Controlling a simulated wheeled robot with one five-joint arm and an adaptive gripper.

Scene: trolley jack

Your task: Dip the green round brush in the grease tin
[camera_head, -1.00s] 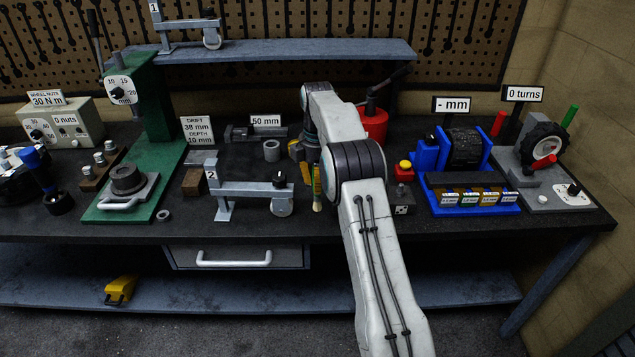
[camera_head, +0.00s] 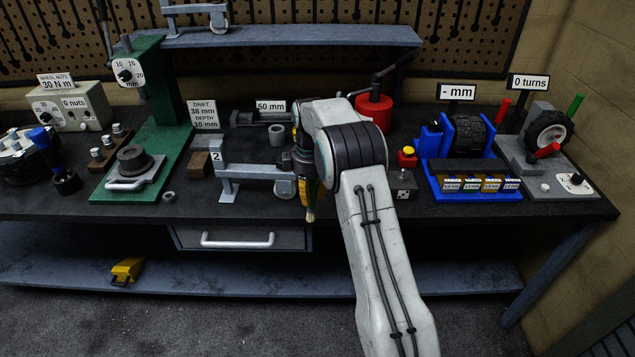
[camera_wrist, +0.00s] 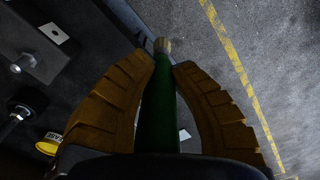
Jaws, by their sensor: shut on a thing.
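My gripper (camera_head: 309,185) is shut on the green round brush, whose pale bristle tip (camera_head: 310,216) points down near the bench's front edge in the head view. In the wrist view the brush's green handle (camera_wrist: 158,112) lies between the two orange-brown fingers of my gripper (camera_wrist: 163,62), with the pale tip beyond them. Past the tip the wrist view shows grey floor. A small yellow-edged thing (camera_wrist: 47,144) with a label shows at the lower left of the wrist view; I cannot tell whether it is the grease tin. My arm hides part of the bench.
A small jack tagged 2 (camera_head: 245,172) stands just left of my gripper. A red pot with a handle (camera_head: 373,110) is behind my arm. A drawer handle (camera_head: 237,241) is below.

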